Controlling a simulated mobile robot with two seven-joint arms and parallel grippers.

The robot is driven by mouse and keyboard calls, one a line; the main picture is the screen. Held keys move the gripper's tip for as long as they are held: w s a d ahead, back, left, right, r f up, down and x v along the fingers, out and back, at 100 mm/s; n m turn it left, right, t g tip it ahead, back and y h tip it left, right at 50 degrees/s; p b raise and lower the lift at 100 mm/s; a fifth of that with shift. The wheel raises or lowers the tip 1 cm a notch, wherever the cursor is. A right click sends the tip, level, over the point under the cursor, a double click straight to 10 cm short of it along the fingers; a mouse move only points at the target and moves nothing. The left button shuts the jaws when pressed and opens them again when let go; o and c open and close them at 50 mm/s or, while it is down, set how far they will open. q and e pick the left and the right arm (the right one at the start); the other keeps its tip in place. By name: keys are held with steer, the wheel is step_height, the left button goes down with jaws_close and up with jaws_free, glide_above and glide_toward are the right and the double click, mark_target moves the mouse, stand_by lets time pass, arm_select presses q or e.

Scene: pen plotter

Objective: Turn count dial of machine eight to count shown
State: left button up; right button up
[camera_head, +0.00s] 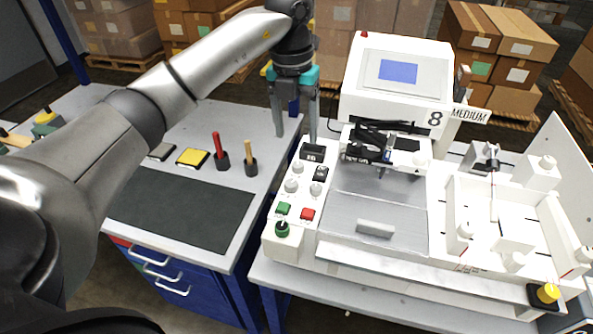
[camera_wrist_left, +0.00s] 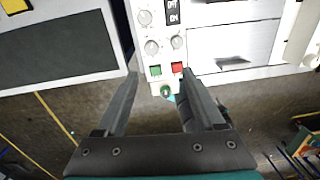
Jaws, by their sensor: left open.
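Machine eight (camera_head: 398,75) is a white plotter with a blue screen, a black "8" and a "MEDIUM" label. Its white control panel (camera_head: 268,248) carries several grey dials, one of them a dial (camera_head: 291,186), a small dark display (camera_head: 313,152), a green button (camera_head: 283,208), a red button (camera_head: 307,214) and a dark green knob (camera_head: 282,229). I cannot tell which dial is the count dial, nor read the display surely. My left gripper (camera_head: 294,139) is open and empty by the panel's far end. In the left wrist view its fingers (camera_wrist_left: 160,74) frame the buttons, with dials (camera_wrist_left: 152,47) beyond. My right gripper is out of view.
A grey table (camera_head: 255,205) at left holds a black mat (camera_head: 180,210), a yellow pad (camera_head: 193,157) and red and wooden-handled tools in holders. A pen carriage (camera_head: 385,150) and white fixture tray (camera_head: 450,205) lie right of the panel. Boxes stand behind.

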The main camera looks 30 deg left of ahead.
arm_select(q)
steer(key=a, duration=0.1)
glide_toward(291, 183)
steer(key=shift+y, duration=0.3)
steer(key=f, duration=0.8)
steer(key=shift+w+d+f, duration=0.15)
steer(key=shift+d+f, duration=0.05)
steer(key=shift+f, duration=0.2)
jaws_close()
